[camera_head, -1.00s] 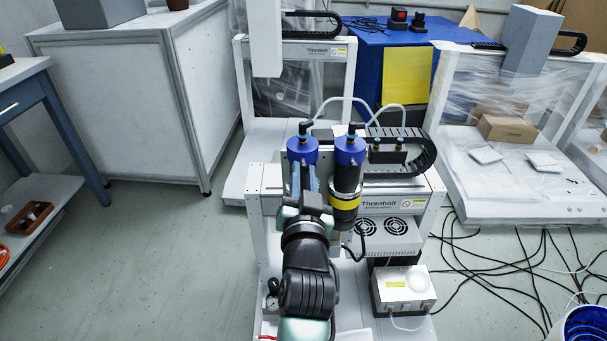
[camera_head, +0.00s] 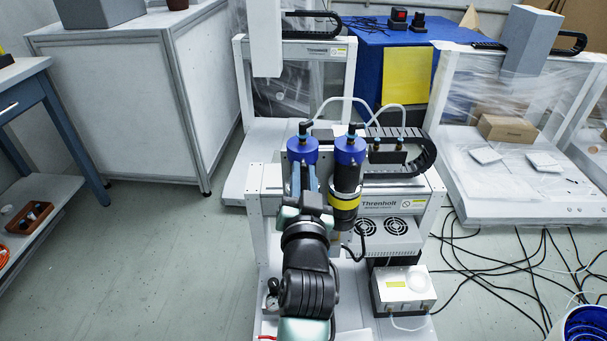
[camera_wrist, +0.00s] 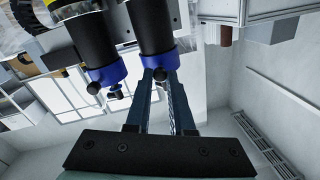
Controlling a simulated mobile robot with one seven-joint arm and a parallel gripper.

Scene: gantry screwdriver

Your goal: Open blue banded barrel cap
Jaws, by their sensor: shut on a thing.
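Two dark upright barrels stand side by side on the gantry, each topped by a blue cap. The left barrel's cap (camera_head: 302,150) has a black fitting on top; my arm hides most of that barrel, and I cannot make out a blue band on it. The right barrel (camera_head: 345,182) has a yellow band and its own blue cap (camera_head: 350,150). In the wrist view, my gripper (camera_wrist: 164,76) is shut at the blue cap (camera_wrist: 148,66) of the barrel without a yellow band. The yellow-banded barrel's cap (camera_wrist: 107,76) is beside it, apart from my fingers.
White hoses (camera_head: 345,101) arch behind the caps to brass fittings. A black cable chain (camera_head: 425,158) curves at the right of the gantry. A white control box (camera_head: 404,288) stands below right. Black cables (camera_head: 490,270) lie on the floor; the floor at left is clear.

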